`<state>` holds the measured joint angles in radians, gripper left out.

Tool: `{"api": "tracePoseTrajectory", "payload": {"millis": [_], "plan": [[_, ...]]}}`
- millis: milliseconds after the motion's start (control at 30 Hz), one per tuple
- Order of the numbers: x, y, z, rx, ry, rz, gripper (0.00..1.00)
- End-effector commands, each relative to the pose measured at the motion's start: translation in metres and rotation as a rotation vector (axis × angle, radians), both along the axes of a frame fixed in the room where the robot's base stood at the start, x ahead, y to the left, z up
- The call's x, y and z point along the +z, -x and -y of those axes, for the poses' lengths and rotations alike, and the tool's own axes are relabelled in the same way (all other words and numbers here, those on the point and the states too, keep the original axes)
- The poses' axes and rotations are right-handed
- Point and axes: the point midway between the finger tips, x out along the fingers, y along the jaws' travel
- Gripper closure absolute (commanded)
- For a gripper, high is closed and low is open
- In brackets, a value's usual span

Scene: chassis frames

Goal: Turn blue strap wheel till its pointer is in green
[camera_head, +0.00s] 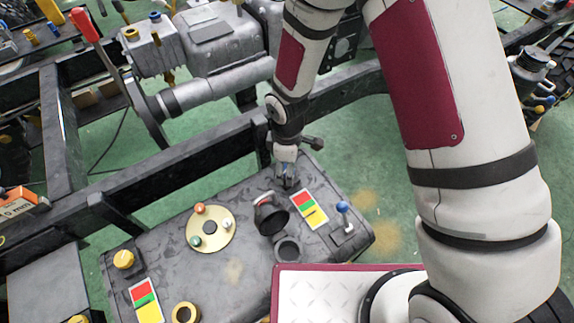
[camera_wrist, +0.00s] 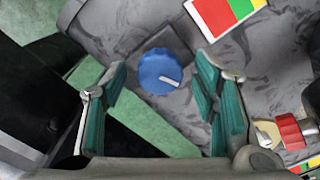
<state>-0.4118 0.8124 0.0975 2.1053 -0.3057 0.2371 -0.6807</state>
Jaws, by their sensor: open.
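The blue strap wheel (camera_wrist: 160,66) shows in the wrist view as a round ribbed knob on a grey plate. Its white pointer mark (camera_wrist: 170,81) runs from near the middle toward the lower right rim. A card with red, green and yellow fields (camera_wrist: 226,14) lies above right of the wheel; the pointer does not aim at it. My gripper (camera_wrist: 165,88) is open, one teal-padded finger on each side of the wheel, with gaps to both. In the head view my gripper (camera_head: 287,180) is low over the box's back edge and largely hides the wheel.
The dark box (camera_head: 235,270) carries a round plate with colored knobs (camera_head: 211,229), an open cap (camera_head: 272,213), a blue-tipped lever (camera_head: 343,210) and yellow knobs (camera_head: 124,259). A red-handled part (camera_wrist: 290,130) lies right of my right finger. A frame rail (camera_head: 190,178) runs behind.

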Motion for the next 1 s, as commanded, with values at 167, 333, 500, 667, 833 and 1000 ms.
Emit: {"api": "tracePoseTrajectory", "payload": {"millis": [167, 333, 500, 667, 833, 1000], "plan": [[0.0003, -0.0001, -0.0001, 0.0, 0.0, 0.0, 0.46], [0.0004, -0.0001, -0.0001, 0.0, 0.0, 0.0, 0.84], [0.0004, -0.0001, 0.0, -0.001, 0.0, 0.0, 0.94], [0.0004, -0.0001, -0.0001, -0.02, 0.0, 0.0, 0.94], [0.0004, 0.0, -0.0003, -0.089, 0.0, 0.0, 0.94], [0.0005, -0.0002, 0.0, -0.205, 0.0, 0.001, 0.94]]}}
